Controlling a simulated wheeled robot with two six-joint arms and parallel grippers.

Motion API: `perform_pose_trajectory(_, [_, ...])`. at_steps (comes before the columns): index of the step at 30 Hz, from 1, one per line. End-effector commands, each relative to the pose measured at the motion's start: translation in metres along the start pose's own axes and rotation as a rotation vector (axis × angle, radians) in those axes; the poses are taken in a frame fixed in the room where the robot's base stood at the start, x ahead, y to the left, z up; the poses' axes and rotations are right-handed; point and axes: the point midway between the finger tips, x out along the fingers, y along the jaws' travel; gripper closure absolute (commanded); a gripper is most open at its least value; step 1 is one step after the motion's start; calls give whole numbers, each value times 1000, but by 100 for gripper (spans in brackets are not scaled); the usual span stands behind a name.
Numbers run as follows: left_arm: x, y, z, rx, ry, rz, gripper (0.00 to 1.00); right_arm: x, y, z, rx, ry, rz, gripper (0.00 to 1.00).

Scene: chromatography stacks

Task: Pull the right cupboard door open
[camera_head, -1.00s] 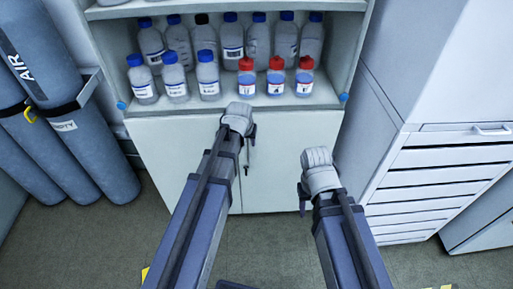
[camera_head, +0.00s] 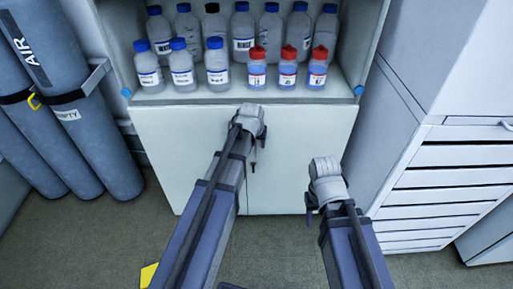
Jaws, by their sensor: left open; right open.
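The right cupboard door (camera_head: 300,140) is a pale, flat panel below the bottle shelf. It looks shut, level with the left cupboard door (camera_head: 180,150). My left gripper (camera_head: 253,150) is in front of the seam between the doors, its wrist hiding the upper part of the seam. A small dark part shows just below it by the seam; I cannot tell whether it is a handle or a fingertip. My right gripper (camera_head: 310,208) is in front of the right door's lower right part. Both are open; I see no contact with the door.
Several bottles with blue or red caps (camera_head: 258,68) stand on the open shelf (camera_head: 200,97) above the doors. Grey gas cylinders (camera_head: 70,120) stand at the left. A white drawer unit (camera_head: 440,180) stands close on the right.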

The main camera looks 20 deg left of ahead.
Motion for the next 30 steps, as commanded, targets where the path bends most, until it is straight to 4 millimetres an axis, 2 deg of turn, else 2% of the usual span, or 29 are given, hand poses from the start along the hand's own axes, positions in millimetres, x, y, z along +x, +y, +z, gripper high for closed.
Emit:
perform_pose_trajectory(7, [0, 0, 0, 0, 0, 0, 57, 0, 0, 0, 0, 0, 0, 50])
perform_pose_trajectory(18, [0, 0, 0, 0, 0, 0, 99, 0, 0, 0, 0, 0, 0, 50])
perform_pose_trajectory(30, [0, 0, 0, 0, 0, 0, 100, 0, 0, 0, 0, 0, 0, 50])
